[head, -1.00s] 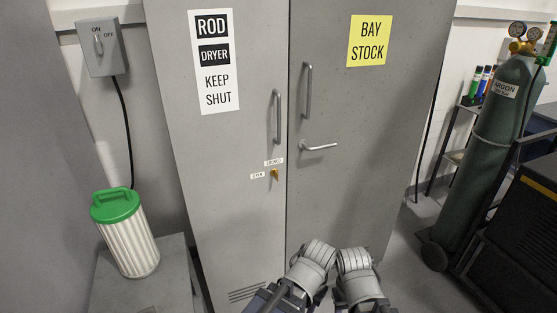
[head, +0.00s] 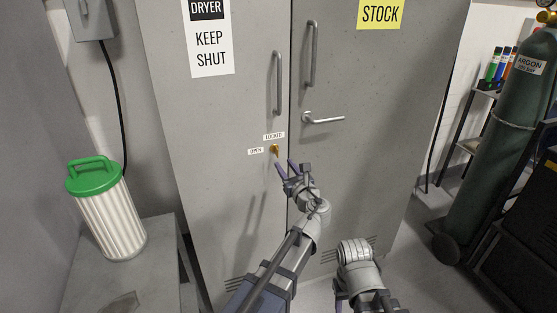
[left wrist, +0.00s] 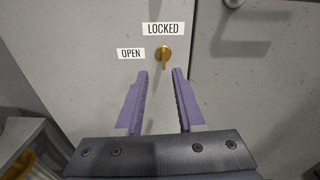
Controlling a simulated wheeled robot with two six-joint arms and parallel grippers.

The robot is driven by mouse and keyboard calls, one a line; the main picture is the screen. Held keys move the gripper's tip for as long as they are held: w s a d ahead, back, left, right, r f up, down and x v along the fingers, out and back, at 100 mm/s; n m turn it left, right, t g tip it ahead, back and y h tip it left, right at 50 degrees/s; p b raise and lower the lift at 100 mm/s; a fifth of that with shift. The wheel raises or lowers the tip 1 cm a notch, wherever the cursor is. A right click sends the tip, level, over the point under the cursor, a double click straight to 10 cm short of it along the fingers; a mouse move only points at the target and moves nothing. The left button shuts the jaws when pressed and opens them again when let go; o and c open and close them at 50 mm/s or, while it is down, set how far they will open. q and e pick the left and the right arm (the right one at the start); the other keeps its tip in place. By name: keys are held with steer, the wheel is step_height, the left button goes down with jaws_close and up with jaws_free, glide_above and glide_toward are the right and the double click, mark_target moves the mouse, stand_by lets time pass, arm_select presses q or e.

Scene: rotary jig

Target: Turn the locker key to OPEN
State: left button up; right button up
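The small brass key (head: 274,148) sits in the lock of the left locker door. In the left wrist view the key (left wrist: 164,60) has its grip upright, hanging down from the lock. The LOCKED label (left wrist: 163,29) is above it and the OPEN label (left wrist: 131,54) is to its left. My left gripper (head: 285,165) is open, just below and in front of the key. In the left wrist view its two purple fingers (left wrist: 159,74) stand apart, one to each side below the key, with nothing between them. My right arm is low in the head view; its gripper does not show.
The left door (head: 215,130) has a vertical handle (head: 277,85) above the lock. The right door (head: 385,90) has a lever handle (head: 322,119). A green-lidded canister (head: 108,215) stands on a grey cabinet at left. A gas cylinder (head: 505,120) stands at right.

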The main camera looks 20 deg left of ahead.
arm_select(q)
steer(key=w+a+m, duration=0.1)
steer(key=w+a, duration=0.3)
steer(key=w, duration=0.3)
steer(key=shift+r+t, duration=0.25)
steer(key=shift+t, duration=0.05)
steer(key=shift+a, duration=0.1)
jaws_close()
stand_by(0.5)
